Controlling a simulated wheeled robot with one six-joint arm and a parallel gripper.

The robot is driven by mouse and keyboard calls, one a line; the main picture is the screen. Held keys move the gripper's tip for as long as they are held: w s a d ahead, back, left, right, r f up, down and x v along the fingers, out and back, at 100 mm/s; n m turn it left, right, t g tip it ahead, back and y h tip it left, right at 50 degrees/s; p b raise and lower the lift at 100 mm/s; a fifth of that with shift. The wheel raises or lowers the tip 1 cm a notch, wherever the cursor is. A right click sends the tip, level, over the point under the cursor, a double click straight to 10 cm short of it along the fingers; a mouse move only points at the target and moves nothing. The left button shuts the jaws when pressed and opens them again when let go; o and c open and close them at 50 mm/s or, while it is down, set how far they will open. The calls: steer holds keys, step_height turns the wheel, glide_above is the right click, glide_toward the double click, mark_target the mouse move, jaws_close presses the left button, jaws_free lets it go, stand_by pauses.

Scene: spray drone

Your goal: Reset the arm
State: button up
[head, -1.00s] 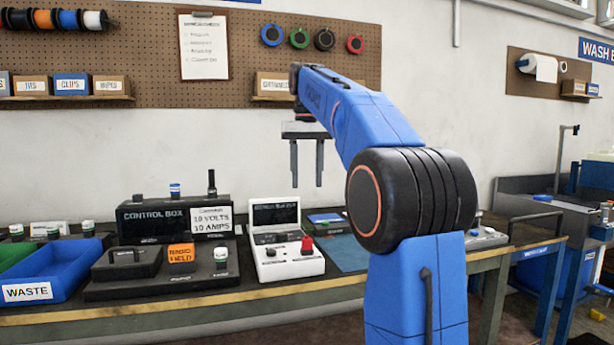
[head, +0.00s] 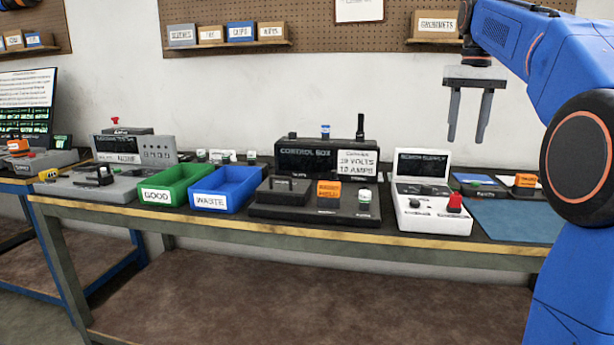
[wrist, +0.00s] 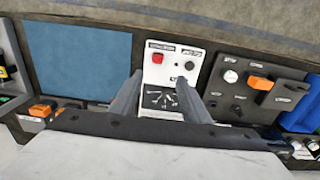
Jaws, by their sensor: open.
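My gripper (head: 469,115) is open and empty. In the head view it hangs with its fingers pointing down, above the bench near the white device (head: 428,190) with a dark screen and a red knob. In the wrist view my gripper (wrist: 160,98) has its two fingers spread apart, with the white device's panel (wrist: 173,65) showing between and beyond them. My blue arm fills the right side of the head view.
On the bench stand a control box (head: 325,158), a blue WASTE bin (head: 226,190), a green GOOD bin (head: 174,186) and a grey device (head: 110,183). A blue mat (head: 508,220) lies at the right. A pegboard shelf (head: 228,46) is on the wall.

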steer(key=s+a+f+n+t, duration=0.1)
steer(key=s+a+f, duration=0.4)
steer(key=s+f, duration=0.5)
steer(key=s+a+f+n+t, duration=0.1)
steer(key=s+a+f+t, duration=0.1)
steer(key=s+a+f, duration=0.3)
steer(key=s+a+f+n+t, duration=0.1)
steer(key=s+a+f, duration=0.4)
steer(key=s+f, duration=0.9)
step_height(320, 180, down, 7)
steer(key=shift+s+t, duration=0.3)
steer(key=shift+o, duration=0.5)
